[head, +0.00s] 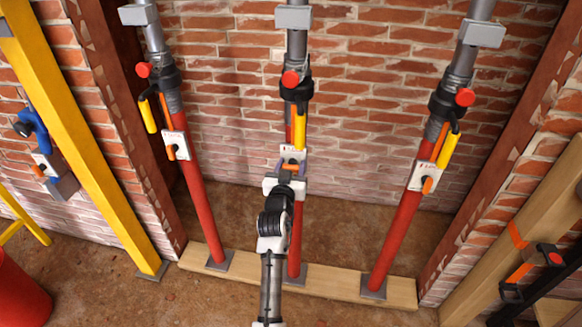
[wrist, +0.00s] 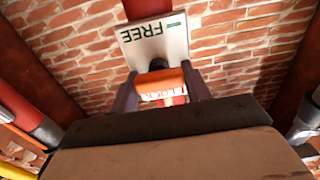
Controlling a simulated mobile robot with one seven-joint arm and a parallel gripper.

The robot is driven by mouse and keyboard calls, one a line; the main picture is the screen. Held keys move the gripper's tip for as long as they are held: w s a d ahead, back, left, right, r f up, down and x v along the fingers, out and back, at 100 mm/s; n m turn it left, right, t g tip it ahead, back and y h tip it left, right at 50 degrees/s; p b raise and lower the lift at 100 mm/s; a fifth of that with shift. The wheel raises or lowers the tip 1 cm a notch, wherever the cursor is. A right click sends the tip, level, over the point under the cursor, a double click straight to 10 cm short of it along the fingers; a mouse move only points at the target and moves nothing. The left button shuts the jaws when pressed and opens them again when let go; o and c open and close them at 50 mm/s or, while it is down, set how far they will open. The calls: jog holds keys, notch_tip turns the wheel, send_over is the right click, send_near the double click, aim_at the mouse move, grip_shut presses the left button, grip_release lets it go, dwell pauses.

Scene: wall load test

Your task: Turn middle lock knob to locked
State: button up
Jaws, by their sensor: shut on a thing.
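The middle red prop (head: 296,240) stands upright on a wooden board. It carries a white lock plate (head: 293,153) with an orange knob (head: 289,167). In the wrist view the plate (wrist: 155,42) shows the word FREE upside down, and red lettering shows below the knob. The orange knob (wrist: 158,80) lies crosswise, between the two fingers of my gripper (wrist: 160,92). In the head view my gripper (head: 290,172) reaches up to the plate, shut on the knob. My wrist partly hides the prop below.
A left prop (head: 202,205) and a right prop (head: 398,235) stand on the same board (head: 340,286), with similar plates and knobs. The middle prop's yellow handle (head: 299,128) hangs just above my gripper. A yellow post (head: 85,140) stands left. Brick wall lies behind.

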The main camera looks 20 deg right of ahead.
jog(key=shift+n, duration=0.3)
jog(key=shift+o, duration=0.2)
jog(key=n+p, duration=0.1)
jog(key=n, duration=0.2)
jog(key=shift+r+n+p, duration=0.1)
jog(key=shift+n+p, duration=0.3)
jog(key=n+p, duration=0.2)
jog(key=n, duration=0.2)
jog(key=shift+a, duration=0.1)
jog(key=n+p, duration=0.2)
jog(key=n, duration=0.3)
jog(key=n+p, duration=0.1)
jog(key=n, duration=0.1)
jog(key=n+p, duration=0.1)
jog(key=n, duration=0.1)
jog(key=shift+w+f, duration=0.1)
jog(key=shift+f, duration=0.2)
jog(key=shift+a+n, duration=0.1)
jog(key=shift+n, duration=0.2)
jog(key=o, duration=1)
jog(key=shift+c, duration=0.2)
